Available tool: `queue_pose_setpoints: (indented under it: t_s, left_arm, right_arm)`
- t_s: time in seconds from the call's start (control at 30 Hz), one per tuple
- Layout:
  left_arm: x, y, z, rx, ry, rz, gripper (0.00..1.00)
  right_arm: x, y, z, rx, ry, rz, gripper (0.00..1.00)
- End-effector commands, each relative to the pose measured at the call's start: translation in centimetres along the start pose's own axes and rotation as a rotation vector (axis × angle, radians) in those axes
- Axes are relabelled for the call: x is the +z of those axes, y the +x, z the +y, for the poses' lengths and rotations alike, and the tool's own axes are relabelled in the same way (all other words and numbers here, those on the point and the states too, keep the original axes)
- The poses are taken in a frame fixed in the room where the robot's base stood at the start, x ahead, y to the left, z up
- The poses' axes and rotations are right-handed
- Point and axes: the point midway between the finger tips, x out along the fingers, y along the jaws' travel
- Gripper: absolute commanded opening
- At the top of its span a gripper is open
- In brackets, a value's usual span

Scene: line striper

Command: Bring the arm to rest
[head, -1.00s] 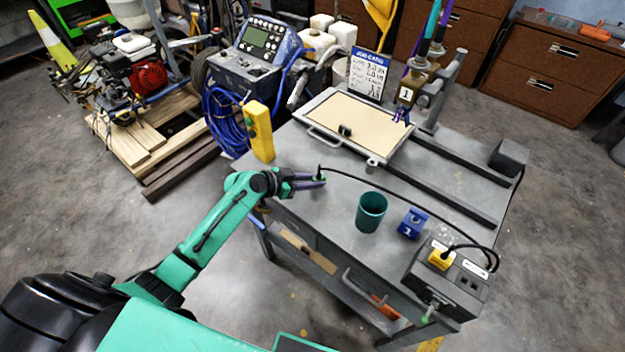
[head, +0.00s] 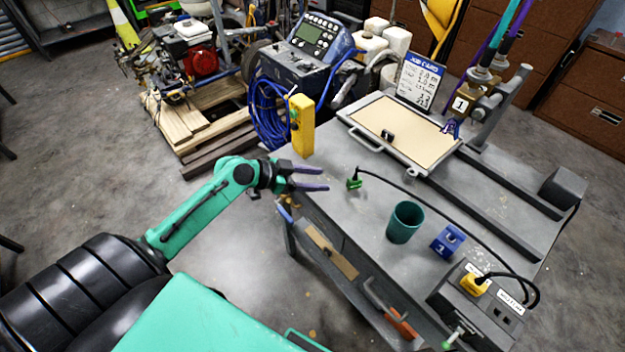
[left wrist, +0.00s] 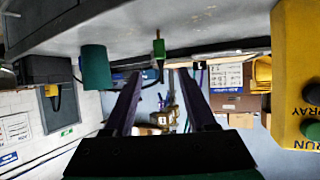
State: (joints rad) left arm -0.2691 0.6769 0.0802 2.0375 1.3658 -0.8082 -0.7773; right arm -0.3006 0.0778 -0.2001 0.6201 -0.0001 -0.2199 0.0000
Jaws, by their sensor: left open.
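My left arm comes in from the left in the head view. Its gripper (head: 322,179) is open and empty at the near left edge of the grey table (head: 365,228). In the left wrist view the two purple fingers (left wrist: 165,100) are spread apart with nothing between them. A green plug (head: 353,184) on a black cable lies on the table just right of the fingertips, apart from them. It also shows in the left wrist view (left wrist: 158,48). My right gripper is not in view.
A yellow control box (head: 301,126) stands close behind my left gripper. A teal cup (head: 404,222), a blue block (head: 447,241) and a grey outlet box (head: 450,292) with a yellow plug (head: 474,284) are farther right. A framed board (head: 410,125) lies behind.

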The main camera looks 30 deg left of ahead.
Motion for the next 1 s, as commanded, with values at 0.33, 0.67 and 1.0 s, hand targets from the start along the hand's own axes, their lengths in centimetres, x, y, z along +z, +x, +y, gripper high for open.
queue_pose_setpoints:
  t_s: [0.33,0.67,1.0]
  left_arm:
    - [-0.1,-1.5,0.1,0.002,0.001,0.0,0.57]
    - [0.4,-1.3,0.6,0.008,-0.003,-0.017,0.57]
    - [8.6,-2.1,9.1,-0.062,-0.176,-0.483,0.57]
  right_arm:
    - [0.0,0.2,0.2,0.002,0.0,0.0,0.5]
    - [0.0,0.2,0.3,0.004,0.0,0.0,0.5]
    - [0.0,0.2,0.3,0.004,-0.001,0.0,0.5]
